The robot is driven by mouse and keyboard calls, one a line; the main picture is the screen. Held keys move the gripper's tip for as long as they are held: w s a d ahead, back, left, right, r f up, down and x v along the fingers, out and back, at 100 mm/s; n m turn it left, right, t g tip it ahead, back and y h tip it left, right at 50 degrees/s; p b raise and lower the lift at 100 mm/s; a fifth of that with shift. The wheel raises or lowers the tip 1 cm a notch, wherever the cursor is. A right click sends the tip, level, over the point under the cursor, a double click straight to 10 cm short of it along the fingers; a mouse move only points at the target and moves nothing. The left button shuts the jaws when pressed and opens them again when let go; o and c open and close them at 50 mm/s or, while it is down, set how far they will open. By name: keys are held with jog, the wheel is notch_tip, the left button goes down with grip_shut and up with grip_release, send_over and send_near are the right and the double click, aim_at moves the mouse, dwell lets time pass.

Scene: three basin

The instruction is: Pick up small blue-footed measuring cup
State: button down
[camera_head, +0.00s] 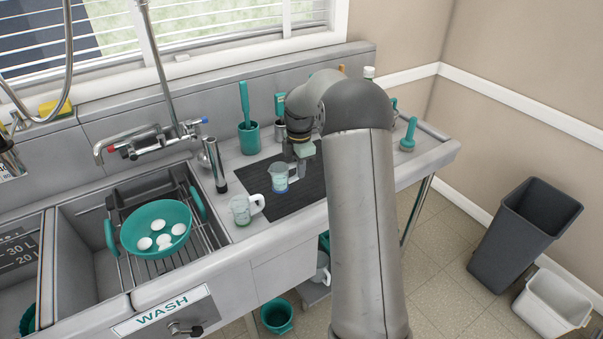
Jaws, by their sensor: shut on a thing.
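The small blue-footed measuring cup (279,178) is clear with a blue base. It is upright, over the dark ribbed mat (310,186) on the counter. My gripper (301,165) points down at the cup's right side and is shut on it at the handle side. My arm hides part of the gripper and the mat's right side. I cannot tell whether the cup's foot touches the mat.
A larger measuring cup with green marks (240,210) stands just left of the mat. A dark cylinder (216,167), a teal holder (249,138) and a teal brush (408,134) stand around. A teal colander (155,230) with white things sits over the sink.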

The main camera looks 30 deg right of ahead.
jog(key=s+a+r+b, duration=0.3)
jog(key=s+a+r, duration=0.4)
jog(key=a, duration=0.3)
jog(key=shift+r, duration=0.5)
jog(key=shift+s, duration=0.1)
dwell(0.7)
